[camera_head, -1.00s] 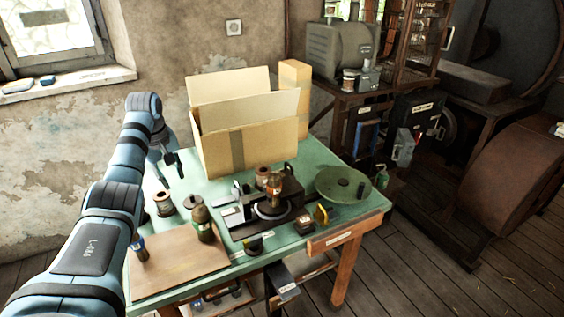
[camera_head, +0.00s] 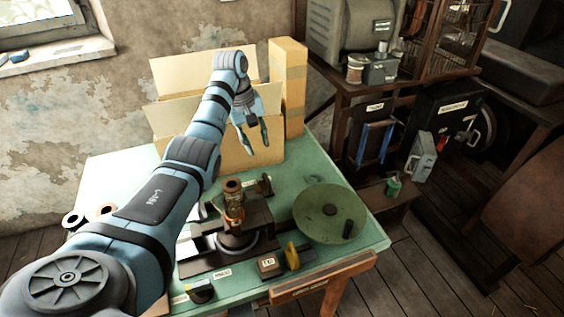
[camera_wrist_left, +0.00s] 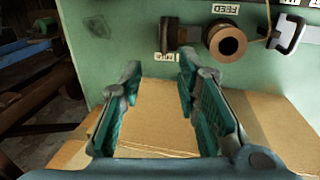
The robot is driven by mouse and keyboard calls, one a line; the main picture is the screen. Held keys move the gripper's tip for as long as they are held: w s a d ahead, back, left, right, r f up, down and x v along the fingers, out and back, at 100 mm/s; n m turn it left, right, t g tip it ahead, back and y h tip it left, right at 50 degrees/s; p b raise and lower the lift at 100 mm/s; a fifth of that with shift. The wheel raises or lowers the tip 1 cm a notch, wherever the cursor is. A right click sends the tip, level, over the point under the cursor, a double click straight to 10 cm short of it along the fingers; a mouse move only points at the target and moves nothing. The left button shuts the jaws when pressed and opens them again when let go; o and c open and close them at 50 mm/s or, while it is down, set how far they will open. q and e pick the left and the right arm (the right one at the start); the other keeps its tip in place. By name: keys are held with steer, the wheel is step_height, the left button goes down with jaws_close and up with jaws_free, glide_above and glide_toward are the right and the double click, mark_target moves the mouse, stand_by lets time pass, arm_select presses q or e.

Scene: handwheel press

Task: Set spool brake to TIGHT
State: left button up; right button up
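My left gripper (camera_head: 251,143) is open and empty, in the air in front of the cardboard box, beyond the machine. In the left wrist view its two teal-padded fingers (camera_wrist_left: 160,95) are spread with nothing between. A dark machine with a copper-coloured spool (camera_head: 233,190) on top stands on the green table. From above in the left wrist view, the spool (camera_wrist_left: 226,42) sits near a "FEED" label. A dark knob on a shaft (camera_wrist_left: 171,38) lies left of the spool, with two small unreadable labels by it. Which part is the spool brake is unclear. My right gripper is out of view.
The open cardboard box (camera_head: 175,112) and a tall carton (camera_head: 289,85) stand at the table's back. A yellow part (camera_head: 292,256) is at the table front. My left arm covers the table's left side.

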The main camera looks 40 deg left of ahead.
arm_select(q)
steer(key=f, duration=0.2)
steer(key=b, duration=0.1)
glide_above(267, 180)
steer(key=s, duration=0.2)
step_height(267, 180, down, 6)
steer(key=f, duration=0.1)
steer(key=w+f+b, duration=0.1)
steer(key=f, duration=0.1)
steer(key=w+f+b, duration=0.1)
steer(key=f, duration=0.1)
steer(key=shift+f, duration=0.2)
steer(key=shift+w+f, duration=0.15)
steer(key=shift+f, duration=0.1)
steer(key=shift+s+a+r, duration=0.1)
steer(key=shift+s+r, duration=0.1)
steer(key=shift+s, duration=0.05)
steer(key=shift+s+r, duration=0.1)
steer(key=shift+c, duration=0.4)
steer(key=c, duration=0.3)
jaws_close()
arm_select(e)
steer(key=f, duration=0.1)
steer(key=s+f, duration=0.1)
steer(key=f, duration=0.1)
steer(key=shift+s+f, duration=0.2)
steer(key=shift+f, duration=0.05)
